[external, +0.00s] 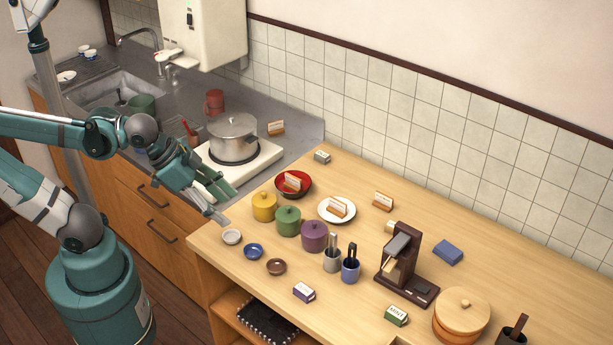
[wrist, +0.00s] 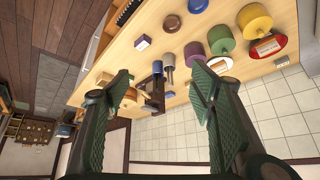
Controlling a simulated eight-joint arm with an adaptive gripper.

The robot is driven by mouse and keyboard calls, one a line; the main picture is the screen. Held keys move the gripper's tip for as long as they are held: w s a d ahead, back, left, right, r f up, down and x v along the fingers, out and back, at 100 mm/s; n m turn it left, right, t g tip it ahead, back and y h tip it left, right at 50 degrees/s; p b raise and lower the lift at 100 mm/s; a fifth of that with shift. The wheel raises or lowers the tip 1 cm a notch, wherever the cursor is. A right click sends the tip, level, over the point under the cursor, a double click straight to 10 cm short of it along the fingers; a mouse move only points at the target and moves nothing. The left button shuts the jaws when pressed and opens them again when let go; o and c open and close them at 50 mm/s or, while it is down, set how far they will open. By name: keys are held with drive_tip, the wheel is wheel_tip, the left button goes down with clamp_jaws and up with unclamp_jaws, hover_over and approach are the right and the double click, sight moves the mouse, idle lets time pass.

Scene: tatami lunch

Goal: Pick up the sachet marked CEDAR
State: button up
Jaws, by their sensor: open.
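I cannot read CEDAR on anything. Small labelled packets lie on the wooden counter: a purple-and-white one (external: 303,291) near the front edge, a green-and-white one (external: 396,315) that seems to read MINT, and a grey one (external: 322,157) at the back. Orange-and-white labelled pieces stand in the red bowl (external: 293,182), on the white plate (external: 338,208), right of that plate (external: 383,200) and behind the stove (external: 276,128). My gripper (external: 228,206) is open and empty above the counter's left end. Its spread fingers frame the wrist view (wrist: 160,66).
Yellow (external: 264,206), green (external: 288,221) and purple (external: 314,236) lidded pots stand close together. Three small dishes, two utensil cups, a dark brown stand (external: 405,265), a blue block (external: 448,252) and a round wooden tub (external: 461,317) crowd the counter. A steel pot (external: 233,137) sits on the stove.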

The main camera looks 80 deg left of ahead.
drive_tip(key=w+a+r+m+g+p, duration=0.15)
drive_tip(key=w+m, duration=0.25)
drive_tip(key=w, duration=0.6)
drive_tip(key=w+a+m+g, duration=0.1)
drive_tip(key=w+a+m, duration=0.3)
drive_tip(key=w, duration=0.6)
drive_tip(key=w+a+r+m+g, duration=0.1)
drive_tip(key=w+m, duration=0.4)
drive_tip(key=w, duration=0.5)
drive_tip(key=w+a+f+m+g, duration=0.1)
drive_tip(key=w+a+f+m, duration=0.2)
drive_tip(key=w+f, duration=0.4)
drive_tip(key=w+a+f+m+g+p, duration=0.1)
drive_tip(key=w+a+f+m, duration=0.2)
drive_tip(key=w+f+m, duration=0.2)
drive_tip(key=w+a+f+m+g, duration=0.1)
drive_tip(key=w+a+f+m, duration=0.2)
drive_tip(key=w+f, duration=0.7)
drive_tip(key=shift+w+a+m+g+p, duration=0.2)
drive_tip(key=shift+a+m+g+p, duration=0.1)
drive_tip(key=shift+m+p, duration=0.1)
drive_tip(key=shift+w+a+f, duration=0.1)
drive_tip(key=shift+w+f, duration=0.1)
drive_tip(key=shift+f, duration=0.25)
drive_tip(key=shift+f, duration=0.1)
drive_tip(key=shift+f, duration=1.2)
